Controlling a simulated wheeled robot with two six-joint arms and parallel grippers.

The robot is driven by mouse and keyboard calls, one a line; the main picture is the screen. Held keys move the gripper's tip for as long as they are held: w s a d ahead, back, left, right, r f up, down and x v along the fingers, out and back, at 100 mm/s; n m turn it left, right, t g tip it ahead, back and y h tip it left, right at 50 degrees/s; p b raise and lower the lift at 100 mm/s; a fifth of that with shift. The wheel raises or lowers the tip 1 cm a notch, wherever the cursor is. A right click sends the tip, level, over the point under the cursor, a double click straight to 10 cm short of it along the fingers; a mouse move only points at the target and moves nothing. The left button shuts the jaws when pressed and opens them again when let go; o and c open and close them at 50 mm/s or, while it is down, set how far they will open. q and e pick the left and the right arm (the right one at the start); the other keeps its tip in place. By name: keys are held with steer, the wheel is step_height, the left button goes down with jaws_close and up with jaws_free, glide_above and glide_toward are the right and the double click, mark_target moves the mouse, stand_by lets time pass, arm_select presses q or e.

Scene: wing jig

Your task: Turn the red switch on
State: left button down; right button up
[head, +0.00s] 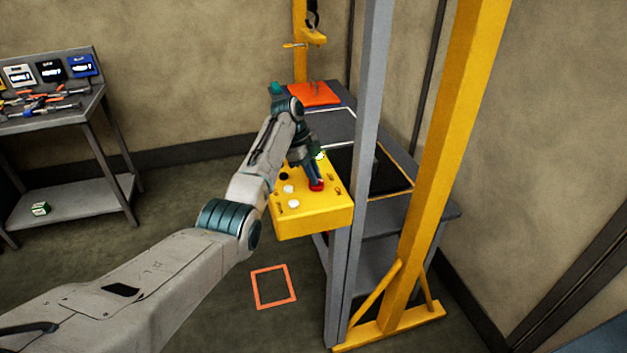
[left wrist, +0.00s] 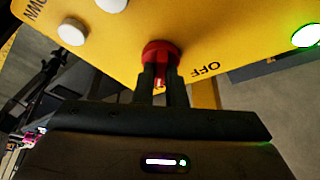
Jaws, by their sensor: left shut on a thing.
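The red switch (head: 317,186) is on the top face of a yellow control box (head: 318,217). In the left wrist view the red switch (left wrist: 162,52) shows between the fingertips, near an "OFF" label (left wrist: 205,69) on the yellow face. My left gripper (head: 314,178) is shut on the red switch; it also shows in the left wrist view (left wrist: 161,75). The fingers hide part of the switch, so I cannot tell its exact turn. A green light (left wrist: 306,36) glows on the box at the right of the wrist view. My right gripper is not in view.
White buttons (head: 289,189) sit beside the switch on the box. A grey post (head: 362,150) and a yellow post (head: 450,150) stand close on the right. A workbench with tools (head: 50,112) is at the left. An orange square (head: 273,286) marks open floor.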

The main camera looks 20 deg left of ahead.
arm_select(q)
steer(key=shift+m+b, duration=0.35)
steer(key=shift+m, duration=0.15)
steer(key=shift+r, duration=0.1)
steer(key=c, duration=1.5)
jaws_free()
steer(key=shift+g, duration=0.3)
steer(key=shift+w+a+r, duration=0.1)
steer(key=shift+a, duration=0.05)
steer(key=b+v, duration=0.2)
steer(key=v, duration=0.8)
steer(key=shift+r, duration=0.25)
